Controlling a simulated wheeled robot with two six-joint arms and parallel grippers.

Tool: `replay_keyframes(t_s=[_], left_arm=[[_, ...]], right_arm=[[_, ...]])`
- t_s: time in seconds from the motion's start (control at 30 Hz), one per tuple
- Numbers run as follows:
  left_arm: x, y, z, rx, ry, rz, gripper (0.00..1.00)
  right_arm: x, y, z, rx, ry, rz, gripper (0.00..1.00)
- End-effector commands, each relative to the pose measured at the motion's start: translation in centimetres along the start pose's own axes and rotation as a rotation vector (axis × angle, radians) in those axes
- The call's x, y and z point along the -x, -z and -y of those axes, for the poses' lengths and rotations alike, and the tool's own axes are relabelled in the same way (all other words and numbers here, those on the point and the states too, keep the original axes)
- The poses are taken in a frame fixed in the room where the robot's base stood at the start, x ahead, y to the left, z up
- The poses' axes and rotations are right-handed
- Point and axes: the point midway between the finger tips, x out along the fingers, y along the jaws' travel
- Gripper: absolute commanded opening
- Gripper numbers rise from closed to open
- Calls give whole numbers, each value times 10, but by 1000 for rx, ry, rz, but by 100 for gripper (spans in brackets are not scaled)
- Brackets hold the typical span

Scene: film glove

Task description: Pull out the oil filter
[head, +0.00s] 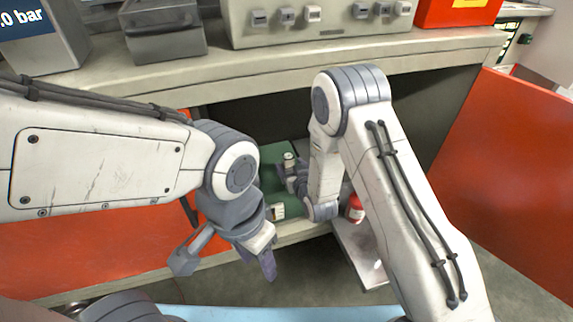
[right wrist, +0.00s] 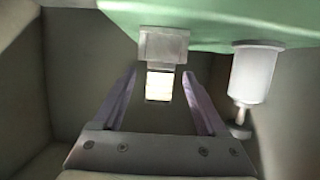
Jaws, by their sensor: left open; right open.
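A green rounded body (right wrist: 220,20) hangs over the top of the right wrist view. A grey block (right wrist: 162,45) with a pale squarish piece (right wrist: 160,85) below it sits under the green body. A white cylinder (right wrist: 253,72) with a small knob hangs to its right. I cannot tell for certain which is the oil filter. My right gripper (right wrist: 159,77) is open, its fingers on either side of the pale piece, with gaps visible. In the head view it (head: 292,172) reaches into the cabinet beside green equipment (head: 282,184). My left gripper (head: 225,262) is open and empty outside.
The cabinet's orange-red door (head: 515,165) stands open at the right. The bench top (head: 450,43) overhangs the opening. A red object (head: 355,208) is inside, right of my right gripper. A shelf or tray (head: 362,255) juts out below. Floor at the front is clear.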

Motion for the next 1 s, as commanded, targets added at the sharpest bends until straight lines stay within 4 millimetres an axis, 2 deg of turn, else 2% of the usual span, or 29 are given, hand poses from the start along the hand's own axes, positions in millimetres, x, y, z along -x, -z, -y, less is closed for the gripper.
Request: replay_keyframes(t_s=[0.1, 0.3, 0.7, 0.77, 0.8, 0.9, 1.0], left_arm=[[-10, -1, 1, 0, 0, 0, 50], [-17, -1, 1, 0, 0, 0, 50], [-18, -1, 1, 0, 0, 0, 50], [-18, -1, 1, 0, 0, 0, 50], [-18, -1, 1, 0, 0, 0, 50], [-18, -1, 1, 0, 0, 0, 50], [-18, -1, 1, 0, 0, 0, 50]], right_arm=[[-23, -3, 0, 0, 0, -2, 75], [-45, -2, 0, 0, 0, -1, 75], [-52, 0, 0, 0, 0, 1, 75], [-52, 0, 0, 0, 0, 1, 52], [-52, 0, 0, 0, 0, 1, 37], [-51, 0, 0, 0, 0, 2, 0], [-51, 0, 0, 0, 1, 2, 0]])
